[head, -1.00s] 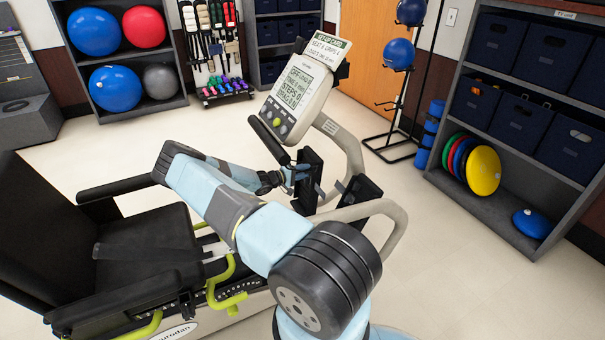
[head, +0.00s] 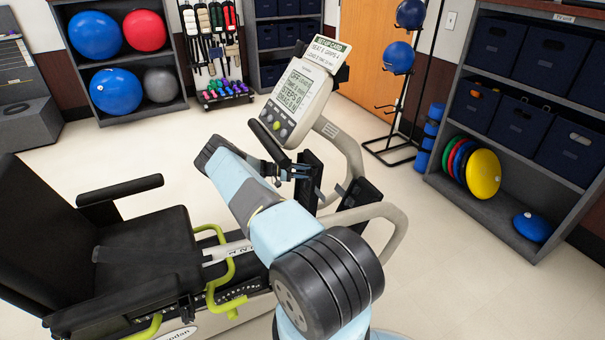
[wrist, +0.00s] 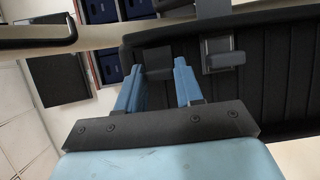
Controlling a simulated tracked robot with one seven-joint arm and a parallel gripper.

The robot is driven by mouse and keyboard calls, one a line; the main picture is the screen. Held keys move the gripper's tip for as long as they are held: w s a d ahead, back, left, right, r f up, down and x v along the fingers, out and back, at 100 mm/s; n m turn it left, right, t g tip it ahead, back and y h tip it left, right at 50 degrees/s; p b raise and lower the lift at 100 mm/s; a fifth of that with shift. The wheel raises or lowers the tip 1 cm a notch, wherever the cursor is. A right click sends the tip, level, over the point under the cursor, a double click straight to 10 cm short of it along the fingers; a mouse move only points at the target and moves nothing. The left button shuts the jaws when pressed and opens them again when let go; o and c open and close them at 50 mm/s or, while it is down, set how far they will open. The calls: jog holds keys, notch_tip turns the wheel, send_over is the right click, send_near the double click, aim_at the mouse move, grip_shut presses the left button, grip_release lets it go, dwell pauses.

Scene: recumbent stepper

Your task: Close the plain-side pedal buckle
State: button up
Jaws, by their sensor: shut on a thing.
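The black pedal (head: 310,178) stands upright below the console in the head view. In the wrist view the pedal (wrist: 285,75) is a ribbed black plate with a raised dark rim. A grey buckle part (wrist: 222,54) sits against it, right of my fingers. My gripper (wrist: 157,75) has its two blue fingers on either side of a dark grey piece (wrist: 157,60), apparently the other buckle part, and is shut on it. The two parts are apart, with a small gap. In the head view my gripper (head: 294,173) is at this pedal's upper left; the buckle is too small to make out.
A second black pedal (head: 360,196) stands to the right, beside the curved beige frame (head: 395,225). The console (head: 295,100) is above my gripper. The black seat (head: 150,240) and green levers (head: 225,265) lie to the left. Open floor is on the right.

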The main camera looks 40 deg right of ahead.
jog(key=shift+a+f, duration=0.15)
jog(key=shift+f, duration=0.1)
jog(key=o, duration=0.7)
jog(key=shift+o, duration=1.4)
jog(key=shift+r, duration=0.1)
jog(key=v, duration=1.3)
jog(key=shift+w+a, duration=0.25)
jog(key=shift+w, duration=0.1)
